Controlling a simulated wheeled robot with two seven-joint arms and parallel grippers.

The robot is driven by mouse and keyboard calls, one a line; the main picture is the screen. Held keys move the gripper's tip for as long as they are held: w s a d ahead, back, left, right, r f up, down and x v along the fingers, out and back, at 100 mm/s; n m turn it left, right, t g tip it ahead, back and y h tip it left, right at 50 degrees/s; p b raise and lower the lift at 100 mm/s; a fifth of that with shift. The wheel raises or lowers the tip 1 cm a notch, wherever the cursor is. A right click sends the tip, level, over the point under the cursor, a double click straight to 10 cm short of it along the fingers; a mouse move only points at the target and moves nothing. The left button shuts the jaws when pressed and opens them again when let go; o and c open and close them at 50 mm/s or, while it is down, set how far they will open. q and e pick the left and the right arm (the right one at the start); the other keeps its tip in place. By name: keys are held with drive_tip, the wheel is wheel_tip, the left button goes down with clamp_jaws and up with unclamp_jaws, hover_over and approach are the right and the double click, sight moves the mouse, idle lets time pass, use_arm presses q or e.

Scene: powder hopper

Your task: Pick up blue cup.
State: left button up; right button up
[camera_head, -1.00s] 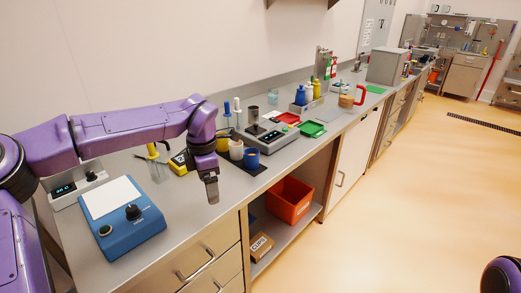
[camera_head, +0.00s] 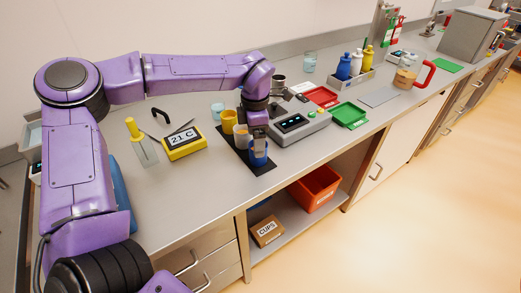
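The blue cup (camera_head: 259,155) stands on a dark mat (camera_head: 231,151) near the counter's front edge. My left gripper (camera_head: 258,140) points down right at the cup's top and hides part of its rim. I cannot tell whether the fingers touch or straddle the cup wall, or how far apart they are. My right gripper is out of view.
A grey scale (camera_head: 299,126) stands just right of the blue cup, with red (camera_head: 321,96) and green (camera_head: 349,114) trays beyond. A yellow 21 C display (camera_head: 184,143) sits to the left. The counter front is clear.

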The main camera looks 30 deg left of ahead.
use_arm(q)
drive_tip(key=shift+s+f, duration=0.1)
drive_tip(key=shift+f, duration=0.4)
drive_tip(key=f+p, duration=0.1)
drive_tip(key=f, duration=0.1)
drive_tip(key=w+f, duration=0.1)
drive_tip(key=f, duration=0.2)
drive_tip(key=shift+w+f+p, duration=0.1)
drive_tip(key=shift+f+p, duration=0.1)
drive_tip(key=shift+p, duration=0.2)
drive_tip(key=shift+a+f, duration=0.1)
drive_tip(key=shift+f, duration=0.05)
drive_tip(key=c, duration=1.1)
